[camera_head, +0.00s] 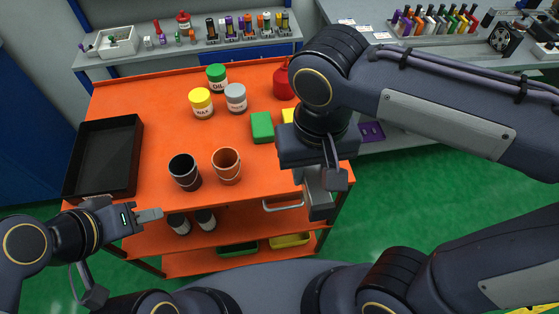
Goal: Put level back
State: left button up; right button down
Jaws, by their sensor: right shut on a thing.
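My right gripper (320,200) points down over the right front edge of the orange cart (140,210). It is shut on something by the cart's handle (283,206). The held thing is mostly hidden by the gripper, and I cannot make out whether it is the level. No level shows clearly elsewhere.
A black tray (138,160) lies on the cart's left. Yellow (201,105), green (217,80) and grey (236,100) cans, an orange bucket (227,168), a green block (262,127) and a red can (283,84) stand on top. Tool racks (248,28) line the back bench.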

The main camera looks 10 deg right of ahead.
aim_at(304, 184)
jog(key=w+f+b, duration=0.1)
jog(key=w+f, duration=0.3)
jog(key=w+f+b, duration=0.1)
jog(key=w+f, duration=0.4)
jog(key=w+d+f+b, duration=0.1)
jog(key=w+f, duration=0.3)
jog(key=f, duration=0.1)
jog(key=shift+w+d+f+b, duration=0.1)
jog(key=shift+w+b, duration=0.05)
jog(key=shift+b, duration=0.25)
jog(key=shift+w+f, duration=0.4)
jog(key=shift+f, duration=0.1)
jog(key=shift+w+d+f, duration=0.1)
jog(key=shift+w+f, duration=0.1)
jog(key=shift+f, duration=1.55)
